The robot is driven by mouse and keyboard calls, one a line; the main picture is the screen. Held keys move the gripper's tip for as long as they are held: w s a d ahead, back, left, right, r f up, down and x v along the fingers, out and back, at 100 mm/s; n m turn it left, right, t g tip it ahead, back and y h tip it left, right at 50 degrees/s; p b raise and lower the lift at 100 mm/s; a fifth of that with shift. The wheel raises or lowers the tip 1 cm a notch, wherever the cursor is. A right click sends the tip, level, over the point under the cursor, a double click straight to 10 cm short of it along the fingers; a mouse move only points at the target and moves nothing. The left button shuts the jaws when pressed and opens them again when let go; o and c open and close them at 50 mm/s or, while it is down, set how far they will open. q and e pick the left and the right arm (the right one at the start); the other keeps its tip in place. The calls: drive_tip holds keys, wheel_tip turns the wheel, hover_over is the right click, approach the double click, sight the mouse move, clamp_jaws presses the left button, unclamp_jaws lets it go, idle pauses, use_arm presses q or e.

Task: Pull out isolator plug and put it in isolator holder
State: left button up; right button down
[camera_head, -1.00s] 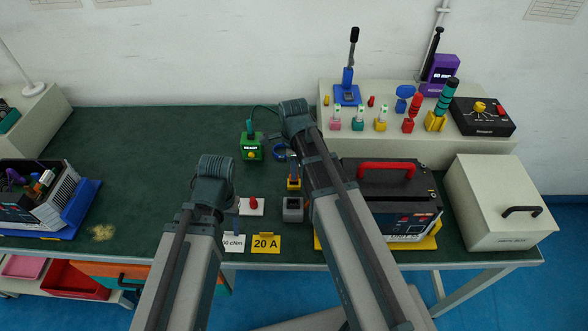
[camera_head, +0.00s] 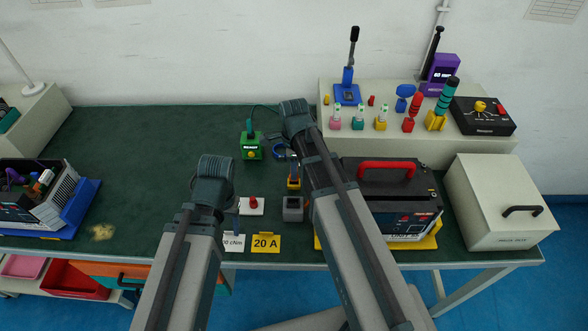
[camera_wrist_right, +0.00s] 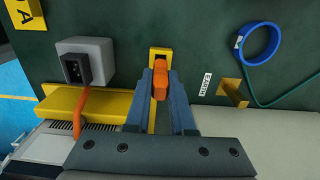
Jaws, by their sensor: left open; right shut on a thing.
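My right gripper (camera_wrist_right: 160,85) is shut on an orange block-like piece (camera_wrist_right: 161,80), which I take to be the isolator plug. A yellow upright part (camera_wrist_right: 159,54) stands directly beyond the plug and a yellow strip runs below it; this looks like the isolator holder, but I cannot tell whether the plug is seated in it. In the head view the yellow part (camera_head: 294,183) shows beside my right arm, with the right gripper (camera_head: 293,168) over it. My left gripper (camera_head: 236,203) is open, mostly hidden under its own wrist, near a white plate with a red knob (camera_head: 253,204).
A grey box with a black socket (camera_wrist_right: 85,65) stands left of the right gripper, with an orange cable near it. A blue ring (camera_wrist_right: 258,44) and a yellow post (camera_wrist_right: 232,93) are to the right. A black unit with a red handle (camera_head: 387,170) stands close to my right arm.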

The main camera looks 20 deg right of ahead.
use_arm(q)
drive_tip(key=shift+f+b, duration=1.05)
drive_tip(key=shift+f, duration=0.05)
use_arm(e)
drive_tip(key=shift+f, duration=1.1)
drive_tip(key=c, duration=0.7)
unclamp_jaws()
wheel_tip(320, 180, up, 14)
drive_tip(key=p, duration=1.4)
use_arm(q)
wheel_tip(320, 180, up, 14)
drive_tip(key=shift+f, duration=0.15)
use_arm(e)
drive_tip(key=shift+f, duration=0.1)
drive_tip(key=s+a+n, duration=0.3)
drive_tip(key=s+n, duration=0.1)
drive_tip(key=n, duration=0.4)
drive_tip(key=s+a+n, duration=0.4)
drive_tip(key=s+n, duration=0.1)
drive_tip(key=n, duration=0.3)
drive_tip(key=s+a+n+h, duration=0.1)
drive_tip(key=s+a+n, duration=0.2)
drive_tip(key=n, duration=0.6)
drive_tip(key=shift+s+a, duration=0.25)
drive_tip(key=shift+s, duration=0.9)
